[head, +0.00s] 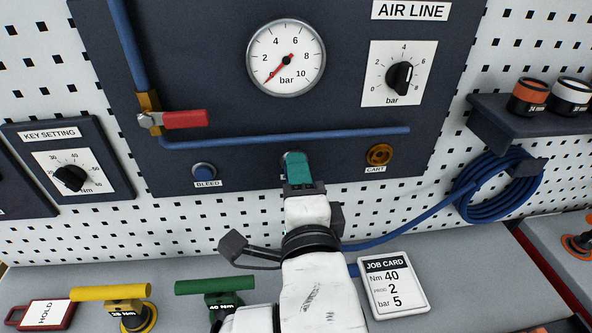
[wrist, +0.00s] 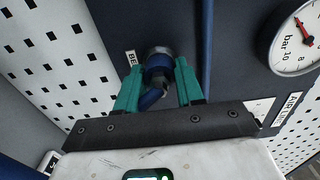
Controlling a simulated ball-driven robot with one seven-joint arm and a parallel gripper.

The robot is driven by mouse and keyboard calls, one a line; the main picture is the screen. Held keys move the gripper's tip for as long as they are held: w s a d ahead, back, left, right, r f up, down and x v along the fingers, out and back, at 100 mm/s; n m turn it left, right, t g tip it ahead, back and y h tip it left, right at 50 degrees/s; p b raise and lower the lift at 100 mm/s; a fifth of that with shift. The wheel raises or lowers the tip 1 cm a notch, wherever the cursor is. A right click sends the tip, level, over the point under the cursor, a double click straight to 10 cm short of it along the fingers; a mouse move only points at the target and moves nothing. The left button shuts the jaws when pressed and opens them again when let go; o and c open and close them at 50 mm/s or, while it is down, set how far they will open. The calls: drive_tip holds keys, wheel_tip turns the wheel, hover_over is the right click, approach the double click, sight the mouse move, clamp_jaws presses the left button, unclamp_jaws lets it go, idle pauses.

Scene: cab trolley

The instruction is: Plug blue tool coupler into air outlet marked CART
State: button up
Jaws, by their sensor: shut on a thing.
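My gripper (head: 297,165) has teal fingers and is at the dark panel, between the BLEED button and the CART outlet. In the wrist view its fingers (wrist: 160,85) are shut on the blue tool coupler (wrist: 158,66). The coupler's far end meets a silver collar at the panel; whether it is locked there I cannot tell. A label beside it is partly covered by a finger. The air outlet marked CART (head: 379,155) is a brass ring with a dark centre, to the right of my gripper, with nothing in it. The fingers hide most of the coupler in the head view.
A blue hose (head: 400,235) runs right to a coil (head: 500,185) on the pegboard. The BLEED button (head: 204,171) is at left. A blue pipe (head: 290,138) with a red-handled valve (head: 183,119) lies above. The gauge (head: 286,57) needle sits near 0. A job card (head: 394,286) is below.

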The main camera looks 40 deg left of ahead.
clamp_jaws()
drive_tip(key=shift+s+d, duration=0.1)
drive_tip(key=shift+v, duration=2.85)
drive_tip(key=w+d+p, duration=0.7)
drive_tip(key=w+d, duration=0.2)
drive_tip(key=w, duration=0.1)
drive_tip(key=shift+d, duration=0.4)
